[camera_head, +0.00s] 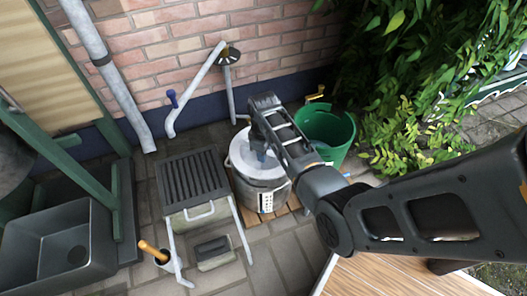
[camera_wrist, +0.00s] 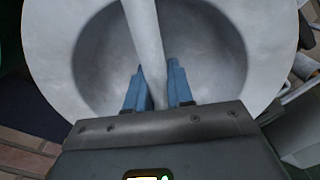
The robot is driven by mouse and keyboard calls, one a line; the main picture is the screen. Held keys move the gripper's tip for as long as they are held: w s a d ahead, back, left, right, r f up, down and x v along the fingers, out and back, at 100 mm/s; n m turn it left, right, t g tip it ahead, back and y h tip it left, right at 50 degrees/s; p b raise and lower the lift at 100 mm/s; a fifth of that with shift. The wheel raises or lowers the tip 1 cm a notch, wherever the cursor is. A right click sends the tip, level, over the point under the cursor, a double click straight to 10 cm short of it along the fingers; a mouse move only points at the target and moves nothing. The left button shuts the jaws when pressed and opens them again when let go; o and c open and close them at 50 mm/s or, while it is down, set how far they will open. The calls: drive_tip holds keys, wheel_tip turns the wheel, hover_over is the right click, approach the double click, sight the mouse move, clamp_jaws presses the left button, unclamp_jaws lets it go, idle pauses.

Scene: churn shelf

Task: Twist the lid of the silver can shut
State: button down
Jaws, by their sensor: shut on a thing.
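The silver can (camera_head: 262,190) stands on a low wooden pallet near the brick wall, with its pale round lid (camera_head: 243,158) on top. My gripper (camera_head: 262,158) reaches down over the lid. In the wrist view the lid (camera_wrist: 45,50) fills most of the picture, with a raised bar (camera_wrist: 143,35) running across its recessed middle. The blue fingers of my gripper (camera_wrist: 158,85) are on either side of this bar and shut on it. The arm hides part of the can's right side and lid in the head view.
A green bucket (camera_head: 338,122) stands close behind the can on the right. A slatted dark rack (camera_head: 190,175) on pale legs stands to its left. A wooden tabletop (camera_head: 390,280) is at the front right, and a grey sink (camera_head: 60,245) at the front left.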

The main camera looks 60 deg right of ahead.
drive_tip(key=shift+w+r+n+p, duration=0.1)
drive_tip(key=shift+r+n+p, duration=0.1)
drive_tip(key=shift+n+p, duration=0.15)
drive_tip(key=shift+n, duration=0.25)
drive_tip(key=shift+n+p, duration=0.45)
drive_tip(key=shift+n, duration=0.35)
drive_tip(key=shift+n, duration=0.4)
drive_tip(key=shift+f, duration=0.1)
drive_tip(key=c, duration=0.9)
unclamp_jaws()
wheel_tip(320, 180, up, 8)
drive_tip(key=p, duration=0.4)
drive_tip(key=shift+f, duration=0.1)
